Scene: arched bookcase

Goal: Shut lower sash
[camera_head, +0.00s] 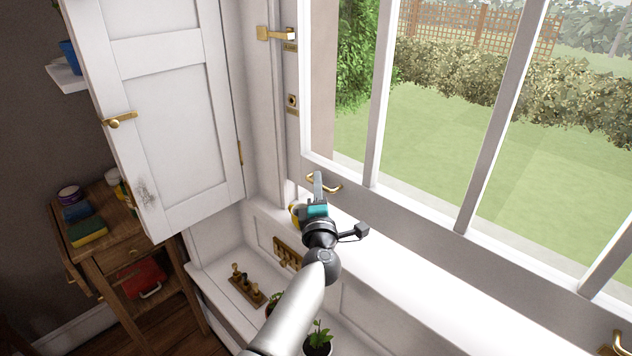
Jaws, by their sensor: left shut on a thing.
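The lower sash (430,212) is a white window frame with upright bars and glass, seen at the right. Its bottom rail runs down to the right above the white sill (400,280). The size of any gap between rail and sill is hard to tell. A brass handle (334,187) sits at the rail's left end, and another brass handle (619,344) is at the lower right edge. My left gripper (318,184) is at the left handle, its fingers shut on it and hiding part of it. My right gripper is out of view.
A white panelled shutter (170,105) stands open at the left. A wooden side table (115,230) holds books and jars. Potted plants (318,338) and a small wooden rack (248,287) stand on the ledge under the sill, close to my left arm. Brass fittings line the window jamb.

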